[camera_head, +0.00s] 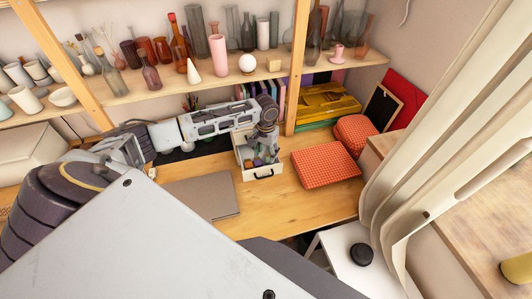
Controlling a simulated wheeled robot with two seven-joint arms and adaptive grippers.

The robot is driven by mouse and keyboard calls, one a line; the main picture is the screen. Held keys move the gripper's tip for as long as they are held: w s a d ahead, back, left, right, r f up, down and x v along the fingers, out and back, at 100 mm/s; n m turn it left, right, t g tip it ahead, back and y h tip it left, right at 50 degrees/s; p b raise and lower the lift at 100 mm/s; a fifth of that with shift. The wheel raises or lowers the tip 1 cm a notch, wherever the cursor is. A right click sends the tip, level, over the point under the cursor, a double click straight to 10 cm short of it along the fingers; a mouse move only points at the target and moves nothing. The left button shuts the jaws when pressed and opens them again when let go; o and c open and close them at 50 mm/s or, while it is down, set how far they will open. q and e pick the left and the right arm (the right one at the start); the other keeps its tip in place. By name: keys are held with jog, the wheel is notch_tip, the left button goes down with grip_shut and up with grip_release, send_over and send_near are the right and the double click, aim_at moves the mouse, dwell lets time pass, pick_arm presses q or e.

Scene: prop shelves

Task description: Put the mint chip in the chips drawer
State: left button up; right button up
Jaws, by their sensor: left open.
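A small white open drawer (249,177) with a dark handle sits on the wooden desk near the middle. Several small coloured pieces lie inside, with orange, green and purple tones. They are too small to tell which, if any, is the mint chip. My left arm reaches in from the left, and its gripper (264,148) points down over the drawer, open. The gripper hides the back part of the drawer. I cannot make out a chip between its fingers. My right gripper is not in view.
A grey flat folder (203,196) lies left of the drawer. A red patterned box (325,166) lies to its right. Shelves of glass bottles and vases run behind. A yellow case (327,102) stands at the back. Bare desk shows in front of the drawer.

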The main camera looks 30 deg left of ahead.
aim_at(266, 162)
pick_arm(q)
jog(key=shift+r, duration=0.7)
notch_tip(266, 162, up, 11)
jog(key=b, duration=0.2)
jog(key=shift+r, duration=0.1)
dwell(0.8)
